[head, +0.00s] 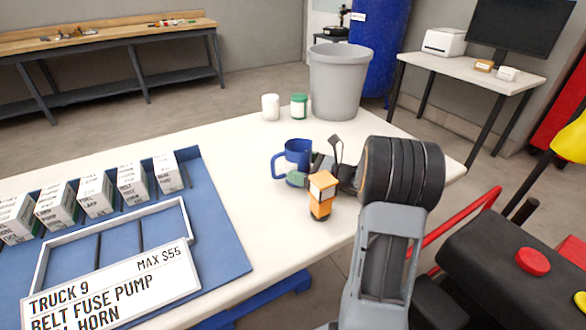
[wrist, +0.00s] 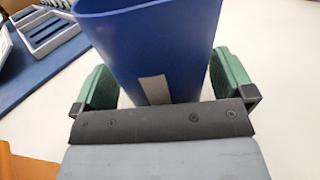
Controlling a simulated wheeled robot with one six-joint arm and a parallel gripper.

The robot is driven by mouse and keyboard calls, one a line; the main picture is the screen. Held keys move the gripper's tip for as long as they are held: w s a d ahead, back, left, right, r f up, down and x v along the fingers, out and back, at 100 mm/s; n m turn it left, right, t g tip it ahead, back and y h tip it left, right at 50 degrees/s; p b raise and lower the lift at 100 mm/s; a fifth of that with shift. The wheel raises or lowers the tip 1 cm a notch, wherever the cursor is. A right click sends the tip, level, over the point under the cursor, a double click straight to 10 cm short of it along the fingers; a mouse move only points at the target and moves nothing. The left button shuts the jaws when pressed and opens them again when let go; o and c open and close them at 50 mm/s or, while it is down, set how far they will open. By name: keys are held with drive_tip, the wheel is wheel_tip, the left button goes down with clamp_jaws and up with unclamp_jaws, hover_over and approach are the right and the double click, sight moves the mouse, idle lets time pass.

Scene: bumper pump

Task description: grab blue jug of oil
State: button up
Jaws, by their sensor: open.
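The blue jug (head: 297,153) stands upright on the white table, its handle on the left in the head view. In the wrist view the blue jug (wrist: 145,45) fills the upper middle, with a small grey patch low on its near side. My gripper (wrist: 163,90) is open, with a green pad on each side of the jug's body. I cannot tell whether the pads touch it. In the head view my gripper (head: 303,175) is low against the jug, partly hidden by the orange box.
An orange box with a white label (head: 320,197) stands just in front of my gripper. A white cup (head: 271,107), a green container (head: 299,106) and a grey bin (head: 337,80) are behind the jug. A blue tray (head: 222,250) with several white boxes lies to the left.

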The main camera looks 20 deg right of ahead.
drive_tip(key=shift+w+a, duration=0.2)
drive_tip(key=shift+c, duration=0.2)
drive_tip(key=c, duration=0.9)
drive_tip(key=shift+c, duration=0.3)
drive_tip(key=shift+r, duration=0.2)
